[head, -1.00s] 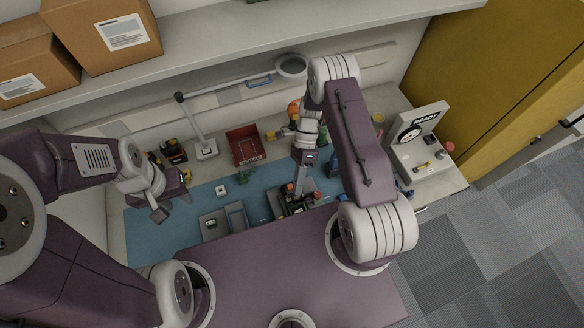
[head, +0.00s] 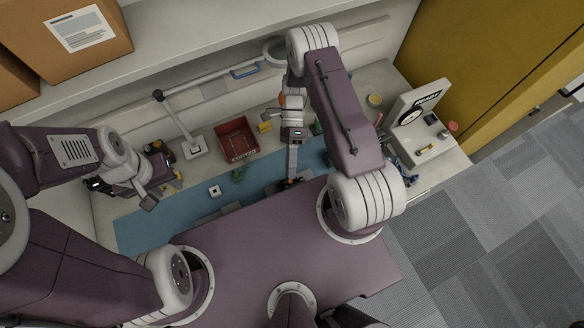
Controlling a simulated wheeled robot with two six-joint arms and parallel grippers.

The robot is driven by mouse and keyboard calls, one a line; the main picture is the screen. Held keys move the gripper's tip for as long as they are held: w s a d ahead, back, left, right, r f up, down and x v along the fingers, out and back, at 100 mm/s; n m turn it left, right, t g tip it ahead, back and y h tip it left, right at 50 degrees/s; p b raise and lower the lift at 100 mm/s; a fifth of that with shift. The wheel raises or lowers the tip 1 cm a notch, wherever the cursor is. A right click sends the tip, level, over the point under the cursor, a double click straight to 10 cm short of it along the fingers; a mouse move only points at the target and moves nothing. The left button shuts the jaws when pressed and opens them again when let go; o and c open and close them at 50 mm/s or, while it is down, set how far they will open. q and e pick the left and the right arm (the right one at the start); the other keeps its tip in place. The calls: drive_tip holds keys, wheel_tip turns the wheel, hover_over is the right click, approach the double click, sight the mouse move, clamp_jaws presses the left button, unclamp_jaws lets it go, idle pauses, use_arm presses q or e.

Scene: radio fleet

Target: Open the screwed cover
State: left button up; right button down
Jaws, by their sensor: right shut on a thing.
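A dark device with orange on its top (head: 274,188) stands on the blue mat (head: 146,229); most of it is hidden behind my purple body. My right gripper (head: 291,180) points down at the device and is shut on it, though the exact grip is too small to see. A screwed cover cannot be made out. My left gripper (head: 146,201) hangs at the left over the mat's edge, apart from the device; its jaw opening cannot be made out.
A red bin (head: 247,154) and a lamp base (head: 194,149) stand behind the mat. A small white block (head: 215,191) and a green item (head: 239,174) lie on it. A white READY tester (head: 415,116) is at right. A shelf with cardboard boxes (head: 80,60) overhangs the back.

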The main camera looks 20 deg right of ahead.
drive_tip(key=shift+w+f, duration=0.15)
drive_tip(key=shift+f, duration=0.25)
drive_tip(key=c, duration=1.6)
unclamp_jaws()
drive_tip(key=shift+o, duration=0.2)
drive_tip(key=shift+d, duration=0.2)
drive_tip(key=shift+r, duration=0.25)
drive_tip(key=s+d+r+p, duration=0.6)
drive_tip(key=s+r+p, duration=0.4)
drive_tip(key=p, duration=0.3)
drive_tip(key=shift+r, duration=0.35)
